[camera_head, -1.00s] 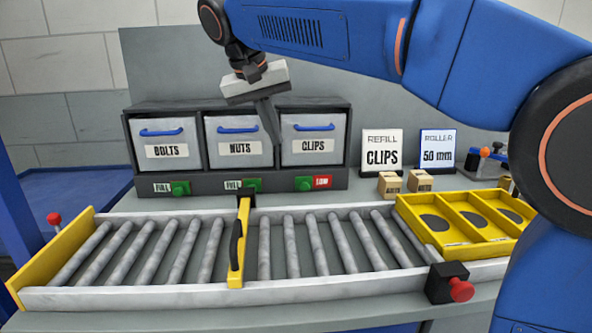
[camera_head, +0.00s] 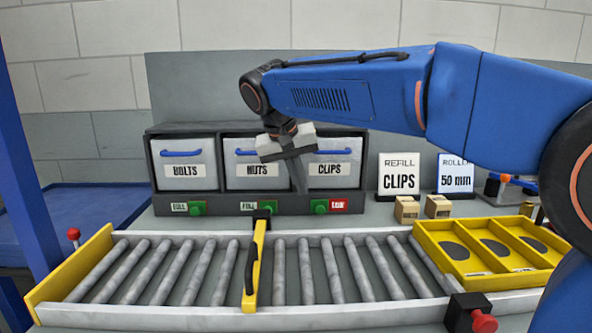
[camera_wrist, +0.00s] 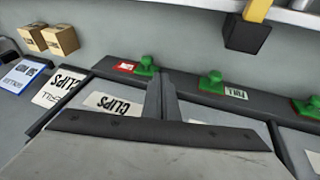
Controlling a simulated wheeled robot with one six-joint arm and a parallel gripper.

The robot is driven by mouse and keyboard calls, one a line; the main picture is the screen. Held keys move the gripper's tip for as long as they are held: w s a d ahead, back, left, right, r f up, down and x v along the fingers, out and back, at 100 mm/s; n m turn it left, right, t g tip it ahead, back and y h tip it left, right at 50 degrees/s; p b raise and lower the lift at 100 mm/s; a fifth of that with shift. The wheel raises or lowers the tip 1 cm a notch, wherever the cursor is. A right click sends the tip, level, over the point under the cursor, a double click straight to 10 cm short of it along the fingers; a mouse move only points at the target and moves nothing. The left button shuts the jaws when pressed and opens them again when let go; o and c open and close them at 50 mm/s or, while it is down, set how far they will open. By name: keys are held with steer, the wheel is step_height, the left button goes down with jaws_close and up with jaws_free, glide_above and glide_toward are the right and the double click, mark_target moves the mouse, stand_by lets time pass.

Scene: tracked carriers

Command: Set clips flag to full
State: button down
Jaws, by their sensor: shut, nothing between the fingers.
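The clips flag is a green slider knob (camera_head: 320,207) on the dark rail under the CLIPS bin (camera_head: 337,176). The red LOW label (camera_head: 339,206) shows to its right. My gripper (camera_head: 301,188) is shut and empty, pointing down in front of the bins, just left of and slightly above the clips knob in the head view. In the wrist view its fingers (camera_wrist: 160,82) end close to the clips knob (camera_wrist: 146,66), with the LOW label (camera_wrist: 125,66) beside it. A small gap seems to remain; contact cannot be told. No FULL label shows at the clips flag.
The nuts knob (camera_head: 265,207) and bolts knob (camera_head: 197,208) show FULL labels on their left. A REFILL CLIPS card (camera_head: 399,174) stands right of the bins, with two small boxes before it. A roller conveyor with a yellow gate (camera_head: 256,262) lies in front.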

mark_target(317, 208)
steer(key=shift+w+d+f, duration=0.1)
steer(key=shift+d+f, duration=0.7)
steer(key=shift+f, duration=0.2)
steer(key=shift+w+d+f, duration=0.1)
steer(key=shift+d+f, duration=0.65)
steer(key=shift+f, duration=0.2)
steer(key=d, duration=0.5)
steer(key=shift+d, duration=0.4)
